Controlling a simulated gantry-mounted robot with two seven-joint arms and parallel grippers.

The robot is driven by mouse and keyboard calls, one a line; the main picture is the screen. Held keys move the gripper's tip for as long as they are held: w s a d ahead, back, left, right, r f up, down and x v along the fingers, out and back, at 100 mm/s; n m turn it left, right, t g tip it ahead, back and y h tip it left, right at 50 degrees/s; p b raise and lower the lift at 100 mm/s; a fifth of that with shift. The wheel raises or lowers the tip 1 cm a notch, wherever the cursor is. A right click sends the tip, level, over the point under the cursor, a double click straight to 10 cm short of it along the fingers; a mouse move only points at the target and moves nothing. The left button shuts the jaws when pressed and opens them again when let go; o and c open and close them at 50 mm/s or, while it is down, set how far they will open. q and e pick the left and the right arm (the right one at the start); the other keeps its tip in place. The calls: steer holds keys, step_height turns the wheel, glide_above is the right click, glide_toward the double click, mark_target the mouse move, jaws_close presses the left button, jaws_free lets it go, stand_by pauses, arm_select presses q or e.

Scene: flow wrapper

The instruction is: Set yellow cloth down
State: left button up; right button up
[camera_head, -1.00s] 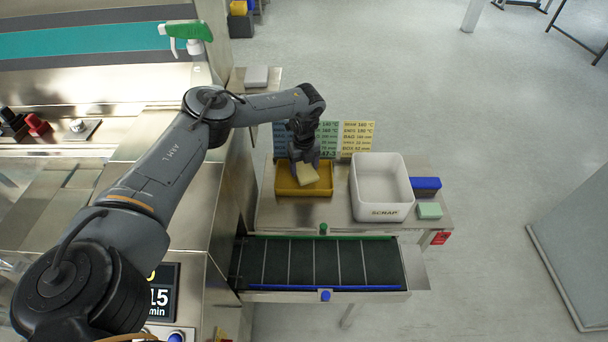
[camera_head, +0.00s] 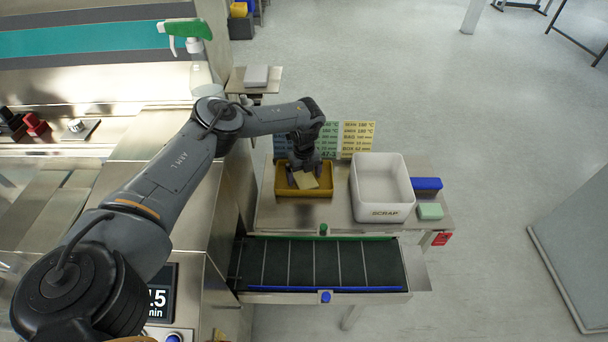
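The yellow cloth (camera_head: 306,181) is a small pale yellow piece at the yellow tray (camera_head: 283,192) on the steel side table. It shows over the tray's inside, partly hidden by my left gripper. My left gripper (camera_head: 304,172) points down over the tray, right at the cloth. Its fingers are small and dark here, and I cannot tell whether they still grip the cloth or are apart. I also cannot tell whether the cloth rests on the tray floor. My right gripper is not in view.
A white scrap bin (camera_head: 387,212) stands right of the tray. A blue block (camera_head: 427,183) and a green pad (camera_head: 429,211) lie beyond it. Upright setting cards (camera_head: 357,139) stand behind the tray. A conveyor (camera_head: 318,262) runs in front of the table.

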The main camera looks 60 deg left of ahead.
mark_target(304, 177)
arm_select(q)
steer(key=shift+r, duration=0.1)
step_height(304, 177, up, 12)
steer(key=p, duration=0.2)
stand_by(0.5)
steer(key=shift+r, duration=0.1)
stand_by(0.3)
